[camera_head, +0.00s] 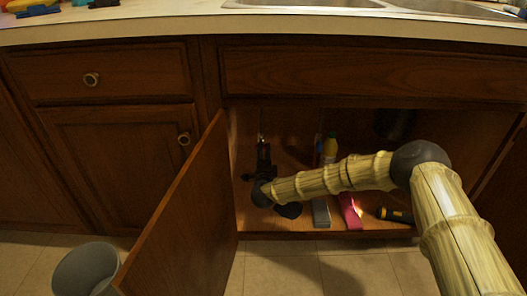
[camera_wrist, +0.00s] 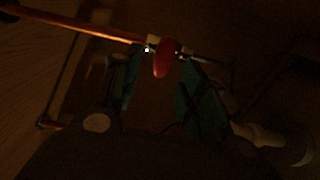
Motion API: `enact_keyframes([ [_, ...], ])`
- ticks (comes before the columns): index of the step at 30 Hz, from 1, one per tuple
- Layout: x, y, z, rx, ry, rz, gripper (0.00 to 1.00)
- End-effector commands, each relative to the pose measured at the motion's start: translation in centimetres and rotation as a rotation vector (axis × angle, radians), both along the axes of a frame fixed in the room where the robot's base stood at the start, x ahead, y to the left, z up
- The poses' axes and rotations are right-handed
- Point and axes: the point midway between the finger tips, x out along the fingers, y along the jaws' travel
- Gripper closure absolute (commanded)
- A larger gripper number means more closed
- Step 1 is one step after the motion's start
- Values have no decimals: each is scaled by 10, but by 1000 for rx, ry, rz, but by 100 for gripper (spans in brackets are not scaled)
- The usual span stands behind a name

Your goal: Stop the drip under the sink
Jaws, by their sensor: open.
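A red oval valve handle (camera_wrist: 166,58) sits on a small metal valve at the end of a copper pipe (camera_wrist: 75,23) in the wrist view. My gripper (camera_wrist: 160,75) is open, with one teal-padded finger on each side below the handle. The handle lies between the fingertips or just beyond them; the dark picture does not show whether they touch it. In the head view my gripper (camera_head: 263,148) reaches into the open sink cabinet at its left side, and the valve there is too small to make out clearly. No drip is visible.
The open cabinet door (camera_head: 185,215) stands left of my arm. On the cabinet floor are a grey block (camera_head: 321,212), a pink box (camera_head: 350,211), a flashlight (camera_head: 395,214) and a yellow bottle (camera_head: 330,148). A pale curved pipe (camera_wrist: 265,135) is at right in the wrist view. A grey bin (camera_head: 85,270) stands outside.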

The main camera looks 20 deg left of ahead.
Motion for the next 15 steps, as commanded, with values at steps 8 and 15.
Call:
enact_keyframes([
  [8, -50, -14, -1, 0, 3, 3, 58],
  [15, -80, -22, -1, -1, 2, 3, 58],
])
